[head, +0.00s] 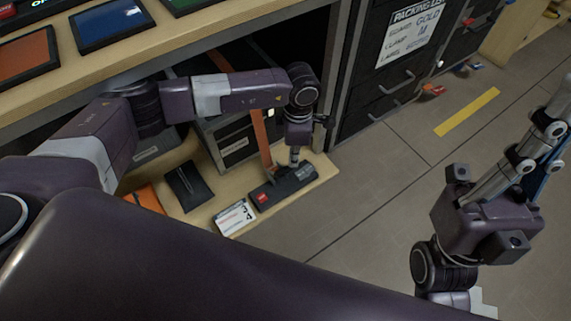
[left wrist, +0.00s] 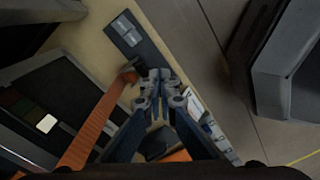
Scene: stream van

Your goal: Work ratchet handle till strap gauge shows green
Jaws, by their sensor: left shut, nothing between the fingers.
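The dark ratchet unit (head: 280,189) with a red label lies on the low wooden shelf; its blue-grey bar also shows in the left wrist view (left wrist: 134,37). I cannot clearly make out a separate handle. An orange strap (head: 262,140) runs from beside the unit over a dark case (head: 236,150), and in the left wrist view (left wrist: 92,130). A dark panel there has dim reddish and greenish patches and a pale square (left wrist: 46,123); no bright green shows. My left gripper (head: 295,160) is shut and empty, just above the ratchet unit.
A white numbered card (head: 235,217), a black pouch (head: 188,185) and an orange item (head: 147,198) lie on the shelf. A wooden counter (head: 190,45) overhangs it. Dark drawers (head: 385,85) stand behind. The floor with a yellow stripe (head: 467,112) is mostly clear.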

